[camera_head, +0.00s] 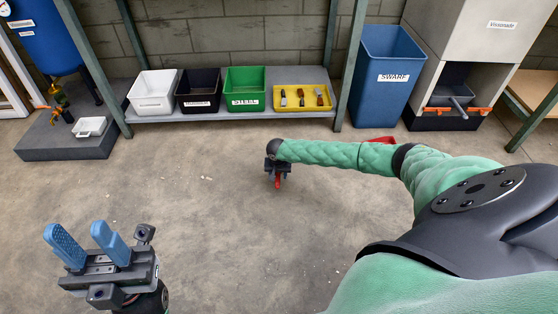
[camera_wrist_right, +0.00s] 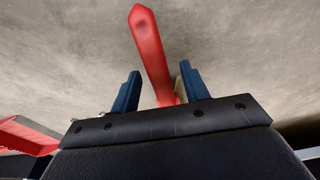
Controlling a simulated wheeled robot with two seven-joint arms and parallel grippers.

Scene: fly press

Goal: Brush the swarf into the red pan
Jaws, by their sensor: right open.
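My right gripper (camera_head: 278,176) is low over the floor at mid-picture, fingers open. A long red handle (camera_wrist_right: 150,50) lies between the two blue fingers of my right gripper (camera_wrist_right: 160,90) in the right wrist view; I cannot tell whether they touch it. The tool's other end is mostly hidden. A red thing that looks like the pan (camera_head: 382,139) shows partly behind my right arm; a red edge (camera_wrist_right: 28,138) shows at the left of the wrist view. Small pale bits, perhaps swarf (camera_head: 207,178), lie on the floor. My left gripper (camera_head: 86,245) is open and empty.
A shelf holds white (camera_head: 153,92), black (camera_head: 198,92) and green (camera_head: 245,90) bins and a yellow tray (camera_head: 300,107) of tools. A blue SWARF bin (camera_head: 385,75) stands right of it, beside a grey machine (camera_head: 465,45). The middle floor is mostly clear.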

